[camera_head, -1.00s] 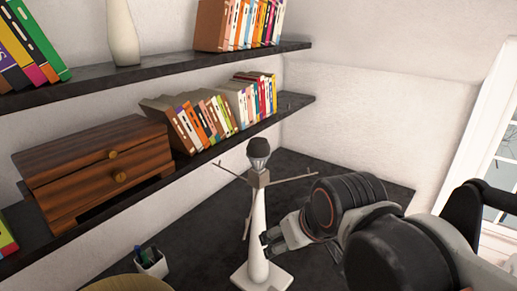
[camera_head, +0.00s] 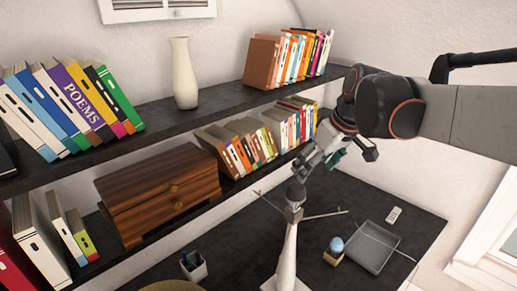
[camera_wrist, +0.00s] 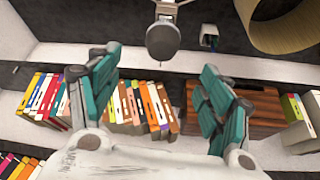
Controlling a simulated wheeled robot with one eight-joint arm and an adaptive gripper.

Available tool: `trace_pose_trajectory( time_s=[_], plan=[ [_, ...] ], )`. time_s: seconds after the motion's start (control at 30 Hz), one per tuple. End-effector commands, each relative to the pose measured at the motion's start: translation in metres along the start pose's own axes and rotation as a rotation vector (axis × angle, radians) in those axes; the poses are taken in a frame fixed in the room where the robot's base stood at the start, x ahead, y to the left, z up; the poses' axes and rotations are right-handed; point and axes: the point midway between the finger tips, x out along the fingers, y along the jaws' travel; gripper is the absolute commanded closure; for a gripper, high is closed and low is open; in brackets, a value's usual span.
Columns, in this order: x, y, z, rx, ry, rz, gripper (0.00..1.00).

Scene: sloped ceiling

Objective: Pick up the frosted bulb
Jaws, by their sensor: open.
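A dark grey, bulb-shaped piece (camera_head: 297,190) sits on top of the white stand (camera_head: 288,250) with thin side branches; I take it for the frosted bulb, though its finish is hard to tell. In the wrist view this round grey bulb (camera_wrist: 163,42) shows at top centre, beyond the gap between my fingers. My gripper (camera_head: 318,163) is open and empty, above and slightly right of the bulb, apart from it in the picture. Its teal-padded fingers are spread wide in the wrist view (camera_wrist: 158,65).
Dark shelves hold books (camera_head: 250,145), a wooden drawer box (camera_head: 160,195) and a white vase (camera_head: 185,75) behind the stand. On the dark desk (camera_head: 240,250) are a pen cup (camera_head: 193,265), a bluish egg-shaped item (camera_head: 337,244) and a grey tray (camera_head: 372,248).

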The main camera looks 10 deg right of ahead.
Motion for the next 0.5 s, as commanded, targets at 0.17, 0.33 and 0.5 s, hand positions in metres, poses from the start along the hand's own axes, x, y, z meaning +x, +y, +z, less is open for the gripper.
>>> trace_pose_trajectory(
  time_s=[0.17,0.33,0.5],
  plan=[
    [0.023,0.001,0.0,-0.003,-0.001,-0.001,0.28],
    [0.056,0.001,0.0,-0.003,-0.001,-0.001,0.28],
    [0.079,0.0,0.0,-0.002,-0.001,-0.001,0.28]
  ],
)
